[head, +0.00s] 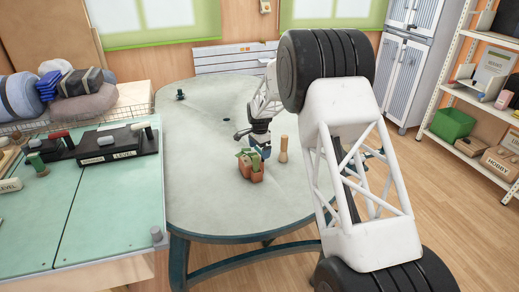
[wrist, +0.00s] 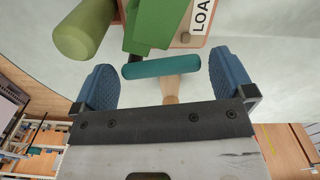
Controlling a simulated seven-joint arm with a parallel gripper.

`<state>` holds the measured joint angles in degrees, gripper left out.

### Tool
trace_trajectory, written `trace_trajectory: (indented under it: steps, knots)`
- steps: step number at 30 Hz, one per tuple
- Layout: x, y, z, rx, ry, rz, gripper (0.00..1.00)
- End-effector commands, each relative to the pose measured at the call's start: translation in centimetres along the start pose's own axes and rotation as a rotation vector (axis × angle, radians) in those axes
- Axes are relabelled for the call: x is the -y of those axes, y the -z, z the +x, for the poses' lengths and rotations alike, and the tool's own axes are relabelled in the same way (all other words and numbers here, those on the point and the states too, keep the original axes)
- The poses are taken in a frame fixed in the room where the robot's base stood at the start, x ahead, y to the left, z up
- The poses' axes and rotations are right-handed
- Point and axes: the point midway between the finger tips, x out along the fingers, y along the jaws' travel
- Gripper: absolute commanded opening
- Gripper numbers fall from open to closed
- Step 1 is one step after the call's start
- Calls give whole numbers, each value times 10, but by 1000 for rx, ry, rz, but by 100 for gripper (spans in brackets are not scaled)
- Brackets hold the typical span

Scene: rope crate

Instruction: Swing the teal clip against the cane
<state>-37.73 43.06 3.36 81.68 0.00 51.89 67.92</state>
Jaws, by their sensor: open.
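A teal rod-like piece, seemingly the teal clip (wrist: 160,68), lies crosswise between the blue fingers of my gripper (wrist: 161,65) in the wrist view, with gaps on both sides. My gripper is open and also shows in the head view (head: 261,148), low over the table by the small terracotta crate (head: 256,178). A pale wooden post (head: 283,150), perhaps the cane, stands upright just right of the crate. It shows in the wrist view (wrist: 172,88), partly behind the teal piece. Whether the two touch cannot be told.
Green pieces (wrist: 155,22) and a green cylinder (wrist: 85,28) are by the crate. The round grey-green table (head: 205,125) is mostly clear, with a small dark object (head: 180,95) at its far left. A teal-topped workbench (head: 110,205) with level tools stands at left.

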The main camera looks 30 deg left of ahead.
Motion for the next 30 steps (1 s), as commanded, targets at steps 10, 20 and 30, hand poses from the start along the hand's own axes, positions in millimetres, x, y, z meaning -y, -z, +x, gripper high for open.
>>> trace_trajectory:
  steps: [10, 20, 30]
  knots:
    - [0, 0, 0, 0, 0, 0, 62]
    - [0, -1, -1, 0, 1, -26, 59]
    - [0, -5, -1, 0, 0, -189, 59]
